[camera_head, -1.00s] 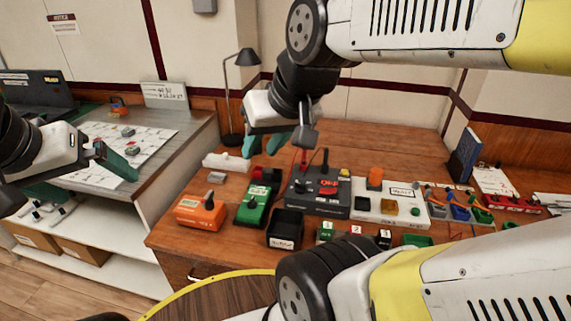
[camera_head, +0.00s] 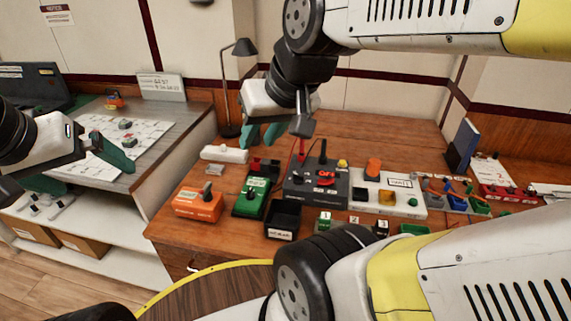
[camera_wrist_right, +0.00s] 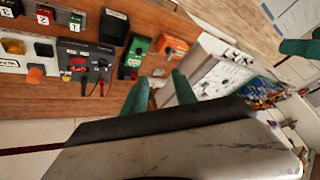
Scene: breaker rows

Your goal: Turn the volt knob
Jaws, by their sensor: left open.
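Several boxes with knobs stand on the wooden bench; I cannot read which label says volt. The orange box (camera_head: 197,206) has a grey knob on top, and the green box (camera_head: 250,197) has a black knob. The dark grey box (camera_head: 318,190) has a red control and cables. The orange and green boxes also show in the right wrist view (camera_wrist_right: 172,46) (camera_wrist_right: 134,55). My right gripper (camera_head: 261,137) is open and empty above the back of the bench; its green fingers also show in the wrist view (camera_wrist_right: 162,92).
A black bin (camera_head: 283,220) stands in front of the green and dark grey boxes. A white strip (camera_head: 224,154) and a black lamp (camera_head: 228,95) are behind. A white panel (camera_head: 385,197) with an orange knob is to the right. My right arm covers the bench's front right.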

